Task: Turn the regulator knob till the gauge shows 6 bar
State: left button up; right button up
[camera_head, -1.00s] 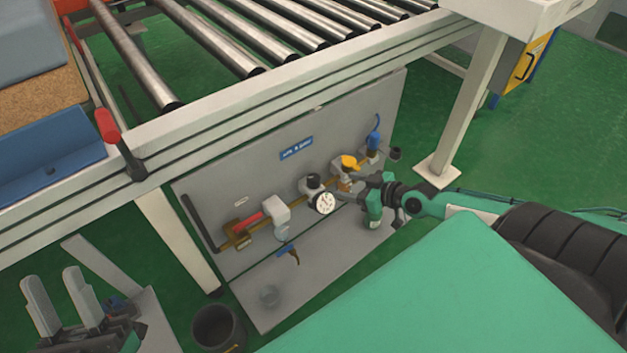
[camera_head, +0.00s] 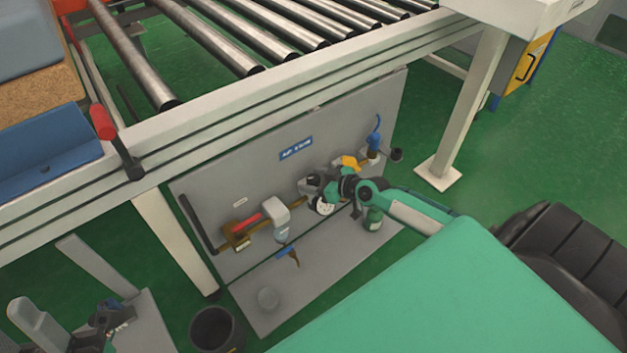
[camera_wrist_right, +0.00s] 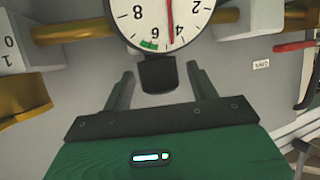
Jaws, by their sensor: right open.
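The pressure gauge (camera_head: 321,206) has a white dial on the grey panel under the conveyor. In the right wrist view the gauge (camera_wrist_right: 160,20) appears upside down, its red needle between 4 and 6, closer to 4. A green mark lies near 6. The dark regulator knob (camera_wrist_right: 157,74) sits between the two fingers of my right gripper (camera_wrist_right: 158,85), which is open with gaps on both sides. In the head view my right gripper (camera_head: 328,187) is at the regulator and partly covers it.
A yellow-orange valve handle (camera_head: 348,162) and a blue fitting (camera_head: 374,143) sit right of the regulator. A red-handled valve (camera_head: 247,222) is on the left. The conveyor frame (camera_head: 235,120) overhangs the panel. A dark bin (camera_head: 214,328) stands on the floor.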

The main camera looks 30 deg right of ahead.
jog(key=shift+w+f, duration=0.1)
jog(key=shift+w, duration=0.1)
jog(key=c, duration=1)
